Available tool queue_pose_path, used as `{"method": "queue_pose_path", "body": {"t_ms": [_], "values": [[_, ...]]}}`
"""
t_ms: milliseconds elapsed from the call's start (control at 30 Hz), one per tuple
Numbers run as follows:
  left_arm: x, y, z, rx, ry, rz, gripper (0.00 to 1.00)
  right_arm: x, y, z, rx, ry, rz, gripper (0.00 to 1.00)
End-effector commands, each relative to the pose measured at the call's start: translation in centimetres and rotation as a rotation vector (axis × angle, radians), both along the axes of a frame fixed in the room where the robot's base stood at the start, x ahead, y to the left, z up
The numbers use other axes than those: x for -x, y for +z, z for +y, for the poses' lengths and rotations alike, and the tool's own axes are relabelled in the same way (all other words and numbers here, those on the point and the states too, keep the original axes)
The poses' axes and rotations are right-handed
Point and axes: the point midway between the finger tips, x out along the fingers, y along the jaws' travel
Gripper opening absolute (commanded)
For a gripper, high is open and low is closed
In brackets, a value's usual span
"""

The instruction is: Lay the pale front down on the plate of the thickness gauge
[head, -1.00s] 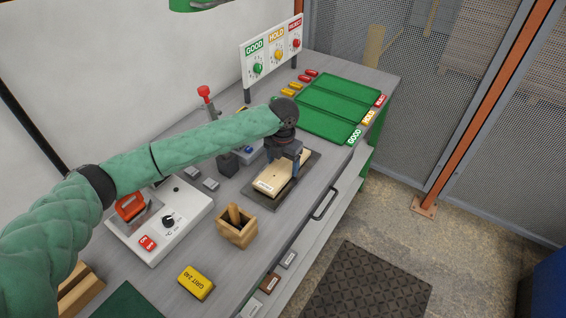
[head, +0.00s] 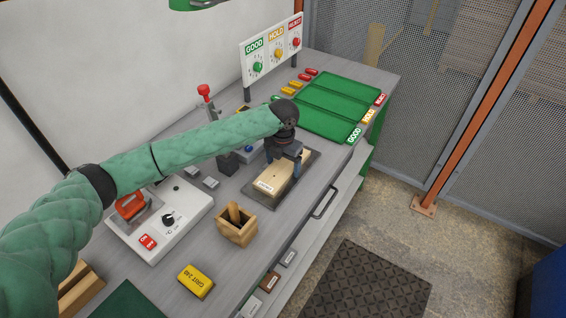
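The pale front (head: 272,181) is a light wooden board with a small white label at its near end. It lies flat over a dark grey plate (head: 311,159) on the bench; I cannot tell whether it touches the plate or hangs just above it. My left gripper (head: 284,164) points down over the far half of the board, with its dark fingers at the board's two sides, shut on it. Behind it, partly hidden by my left arm, stand a red-knobbed lever (head: 204,91) and a small device with a blue part (head: 249,149). My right gripper is out of view.
A wooden box (head: 238,229) with a wooden piece inside and a yellow grit block (head: 196,282) stand nearer. A white control box (head: 174,228) is at the left. Green trays (head: 330,103) and a sign panel (head: 272,50) are at the far end.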

Motion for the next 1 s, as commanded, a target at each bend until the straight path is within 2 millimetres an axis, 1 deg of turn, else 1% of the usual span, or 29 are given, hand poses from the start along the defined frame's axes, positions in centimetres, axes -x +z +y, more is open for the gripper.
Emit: {"method": "queue_pose_path", "body": {"t_ms": [33, 67, 367, 467, 500, 600, 900, 1000], "values": [[0.0, 0.0, 0.0, 0.000, 0.000, 0.000, 0.92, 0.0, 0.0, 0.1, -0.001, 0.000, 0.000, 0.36], [0.0, 0.0, 0.0, 0.000, 0.000, 0.000, 0.98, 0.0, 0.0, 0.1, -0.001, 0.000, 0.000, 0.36], [0.0, 0.0, 0.0, -0.001, 0.000, 0.001, 0.98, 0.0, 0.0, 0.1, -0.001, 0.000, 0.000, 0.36], [0.0, 0.3, 0.0, 0.000, 0.000, 0.000, 0.98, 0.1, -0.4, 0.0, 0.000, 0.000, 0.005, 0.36], [0.0, 0.6, 0.0, 0.000, 0.000, 0.000, 0.98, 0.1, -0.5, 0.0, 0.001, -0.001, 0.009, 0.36], [-0.1, 1.6, 0.0, 0.001, 0.000, -0.002, 0.98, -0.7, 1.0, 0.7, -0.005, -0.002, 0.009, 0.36], [-0.1, 5.8, 0.0, 0.001, -0.001, -0.002, 0.98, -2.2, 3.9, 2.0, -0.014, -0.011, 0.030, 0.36], [-0.1, 6.7, 0.0, -0.001, 0.000, -0.001, 0.98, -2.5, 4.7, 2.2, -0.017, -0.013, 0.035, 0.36]]}}
